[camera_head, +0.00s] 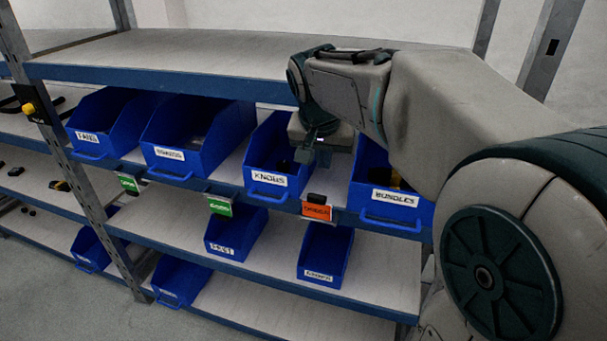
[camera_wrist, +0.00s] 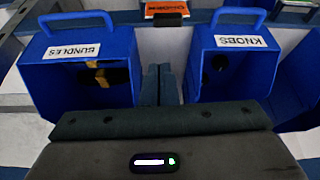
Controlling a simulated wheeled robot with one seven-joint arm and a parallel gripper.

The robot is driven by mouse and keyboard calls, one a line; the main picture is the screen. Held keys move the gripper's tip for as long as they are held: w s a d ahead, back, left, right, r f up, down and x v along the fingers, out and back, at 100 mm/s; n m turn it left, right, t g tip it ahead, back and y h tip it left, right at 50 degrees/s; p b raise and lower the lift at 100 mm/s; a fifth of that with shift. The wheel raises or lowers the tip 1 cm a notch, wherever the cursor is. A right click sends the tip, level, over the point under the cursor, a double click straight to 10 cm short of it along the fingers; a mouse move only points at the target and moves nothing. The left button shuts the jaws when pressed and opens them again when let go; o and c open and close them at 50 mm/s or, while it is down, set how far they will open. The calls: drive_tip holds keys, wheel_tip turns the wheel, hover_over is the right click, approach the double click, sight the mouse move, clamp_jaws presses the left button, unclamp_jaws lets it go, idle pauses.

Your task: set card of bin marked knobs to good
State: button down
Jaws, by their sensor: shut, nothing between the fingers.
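The blue bin marked KNOBS (camera_head: 268,181) stands on the upper bin shelf; it shows upside down at right in the wrist view (camera_wrist: 237,62). An orange card (camera_head: 317,208) hangs on the shelf edge between the KNOBS and BUNDLES bins, with a black piece at its top; its wording is too small to read surely. The card also shows at the top of the wrist view (camera_wrist: 166,10). My gripper (camera_head: 306,155) is shut and empty, above and behind the card. In the wrist view its fingers (camera_wrist: 158,84) lie between the two bins, apart from the card.
The bin marked BUNDLES (camera_head: 394,197) stands right of KNOBS, partly behind my arm. Two more bins (camera_head: 178,157) stand left, with green cards (camera_head: 220,206) on the edge. The upper shelf (camera_head: 180,57) runs close over the bins. Smaller bins (camera_head: 325,255) stand below.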

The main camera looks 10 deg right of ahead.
drive_tip(key=shift+w+r+m, duration=0.15)
drive_tip(key=shift+w+m, duration=0.25)
drive_tip(key=shift+w, duration=1)
hover_over(317, 207)
drive_tip(key=w+d, duration=0.3)
drive_tip(key=w, duration=0.1)
drive_tip(key=f, duration=0.8)
drive_tip(key=shift+w+a+f, duration=0.15)
drive_tip(key=shift+w+a, duration=0.05)
drive_tip(key=shift+a, duration=0.05)
drive_tip(key=s+a, duration=0.1)
drive_tip(key=s+f+p, duration=0.1)
drive_tip(key=s, duration=0.1)
drive_tip(key=shift+s+a+f, duration=0.1)
drive_tip(key=shift+a, duration=0.3)
drive_tip(key=shift+a+f+t+h+b, duration=0.2)
drive_tip(key=shift+t+h+b, duration=0.1)
drive_tip(key=shift+b, duration=0.25)
